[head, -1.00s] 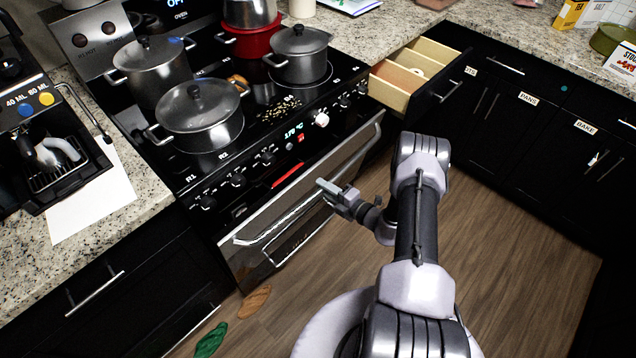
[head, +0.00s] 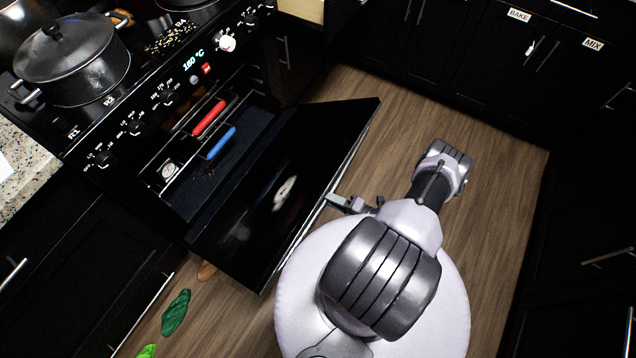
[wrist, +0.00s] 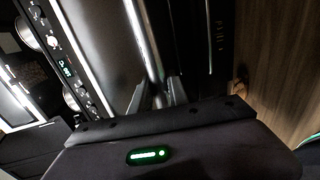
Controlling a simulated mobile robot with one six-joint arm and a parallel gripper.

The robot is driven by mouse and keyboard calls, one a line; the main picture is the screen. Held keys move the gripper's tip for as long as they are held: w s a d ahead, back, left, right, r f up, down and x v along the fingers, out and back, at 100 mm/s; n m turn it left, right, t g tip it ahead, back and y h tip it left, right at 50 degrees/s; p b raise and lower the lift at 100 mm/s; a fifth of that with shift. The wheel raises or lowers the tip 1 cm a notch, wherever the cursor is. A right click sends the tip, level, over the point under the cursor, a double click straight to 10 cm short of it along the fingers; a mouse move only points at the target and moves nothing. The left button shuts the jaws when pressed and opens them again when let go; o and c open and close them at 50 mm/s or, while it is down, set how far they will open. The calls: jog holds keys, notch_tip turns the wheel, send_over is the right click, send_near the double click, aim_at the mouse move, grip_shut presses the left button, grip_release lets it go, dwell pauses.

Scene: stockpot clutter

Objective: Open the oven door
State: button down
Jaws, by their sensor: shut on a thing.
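The oven door (head: 290,180) is swung down and partly open, its dark inner face turned up toward the oven. Inside the open cavity, a red-handled rack (head: 209,118) and a blue-handled rack (head: 221,143) show. My gripper (head: 334,200) is at the door's outer edge, shut on the door handle. The handle's metal bar also shows in the wrist view (wrist: 148,45), running down between the fingers (wrist: 162,92). Much of the handle is hidden behind the door in the head view.
A lidded pot (head: 72,62) stands on the stovetop at upper left. Green leaf-like pieces (head: 175,312) lie on the floor left of the door. Wooden floor (head: 490,190) is clear to the right, up to the black cabinets.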

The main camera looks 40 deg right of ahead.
jog(key=shift+s+d+f, duration=0.15)
jog(key=shift+s+f, duration=0.2)
jog(key=shift+f, duration=0.45)
jog(key=shift+s+d+f, duration=0.1)
jog(key=shift+s+f, duration=0.2)
jog(key=shift+f, duration=0.45)
jog(key=c, duration=1.3)
grip_release()
jog(key=p+v, duration=0.1)
jog(key=v, duration=1.6)
jog(key=shift+s, duration=0.2)
